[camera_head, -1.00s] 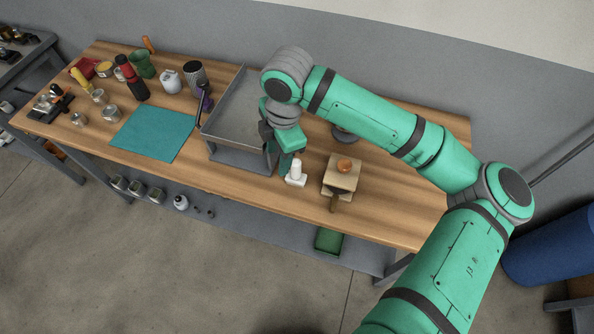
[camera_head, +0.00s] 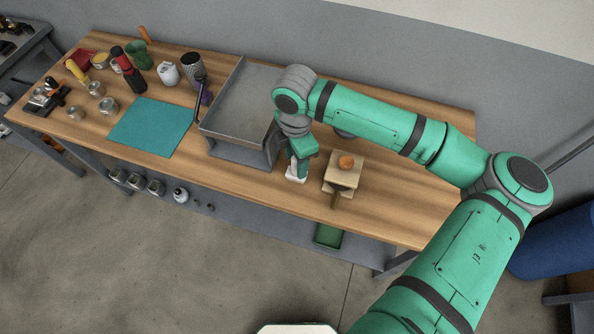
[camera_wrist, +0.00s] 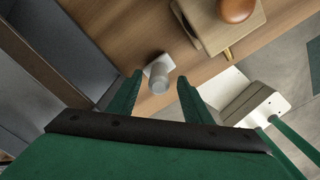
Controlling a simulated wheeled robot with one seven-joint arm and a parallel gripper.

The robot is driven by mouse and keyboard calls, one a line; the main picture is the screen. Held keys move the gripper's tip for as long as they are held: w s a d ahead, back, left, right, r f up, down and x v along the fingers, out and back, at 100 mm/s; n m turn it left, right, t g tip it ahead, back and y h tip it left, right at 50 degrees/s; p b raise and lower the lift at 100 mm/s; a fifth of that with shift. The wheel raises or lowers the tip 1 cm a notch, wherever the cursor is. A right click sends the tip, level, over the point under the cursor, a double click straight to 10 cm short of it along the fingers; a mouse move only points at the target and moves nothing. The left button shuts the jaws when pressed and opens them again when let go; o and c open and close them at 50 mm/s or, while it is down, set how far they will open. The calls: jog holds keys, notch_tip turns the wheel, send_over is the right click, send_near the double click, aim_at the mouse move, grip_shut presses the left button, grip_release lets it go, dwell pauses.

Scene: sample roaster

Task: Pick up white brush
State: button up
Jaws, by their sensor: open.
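The white brush (camera_head: 296,179) stands on the wooden bench, right of the grey metal tray, partly hidden by my gripper in the head view. In the wrist view the white brush (camera_wrist: 159,78) shows from above as a round upright handle on a squarish base. My gripper (camera_head: 299,166) is directly above it, pointing down. In the wrist view the two green fingers of my gripper (camera_wrist: 160,82) are apart, with the handle showing between their tips. I cannot tell how far down the tips reach beside it; no grip shows.
A wooden block with an orange-brown knob (camera_head: 341,173) stands close right of the brush. The grey tray (camera_head: 214,138) is close on the left. A teal mat (camera_head: 151,127) and several jars and tools lie farther left. The bench's front edge is near.

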jog(key=shift+w+f, duration=0.1)
jog(key=shift+f, duration=1.5)
jog(key=c, duration=1.1)
jog(key=shift+c, duration=0.2)
jog(key=shift+r, duration=0.2)
